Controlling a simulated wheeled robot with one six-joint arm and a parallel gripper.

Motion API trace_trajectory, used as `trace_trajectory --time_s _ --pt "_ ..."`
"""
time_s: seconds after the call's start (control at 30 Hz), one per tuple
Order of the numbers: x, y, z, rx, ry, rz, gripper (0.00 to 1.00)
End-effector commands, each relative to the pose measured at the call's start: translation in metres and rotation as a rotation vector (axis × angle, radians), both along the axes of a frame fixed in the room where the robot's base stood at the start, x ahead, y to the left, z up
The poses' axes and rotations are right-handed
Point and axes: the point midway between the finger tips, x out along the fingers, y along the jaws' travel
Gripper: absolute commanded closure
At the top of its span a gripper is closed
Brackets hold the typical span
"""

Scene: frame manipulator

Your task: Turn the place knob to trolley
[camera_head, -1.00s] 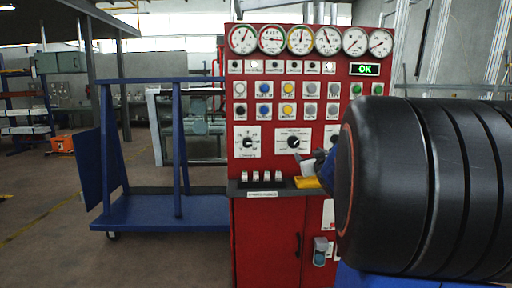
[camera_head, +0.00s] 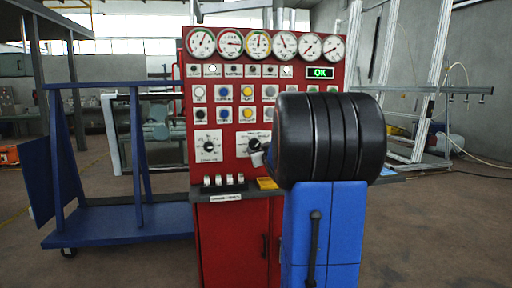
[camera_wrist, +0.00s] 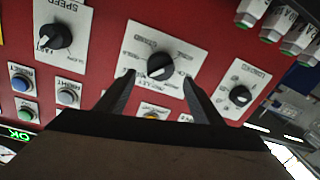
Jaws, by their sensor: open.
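The red control panel (camera_head: 232,110) carries several knobs with white dial plates. In the wrist view a black knob (camera_wrist: 160,66) on the middle plate lies in line with the space between my fingertips. I take it for the place knob; its labels are too small to read surely. In the head view it shows as the second knob (camera_head: 254,145), partly hidden. My gripper (camera_wrist: 158,78) is open and empty, with one finger on each side, just short of the knob or beside it; contact is not clear. In the head view my gripper (camera_head: 258,158) shows only in part.
The speed knob (camera_wrist: 58,37) and another knob (camera_wrist: 240,95) flank the middle one. Several push buttons (camera_wrist: 68,97) are close by. A small shelf with white switches (camera_head: 222,185) juts out below. A blue trolley (camera_head: 120,222) stands left. Black and blue shapes hide the panel's right part.

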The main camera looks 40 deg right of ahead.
Motion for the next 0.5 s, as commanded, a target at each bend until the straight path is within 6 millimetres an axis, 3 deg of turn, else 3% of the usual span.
trace_trajectory --time_s 0.2,0.5 --pt "0.030 -0.016 -0.001 0.000 0.002 0.001 0.39" --pt "0.048 -0.026 0.000 0.000 0.000 0.000 0.39"
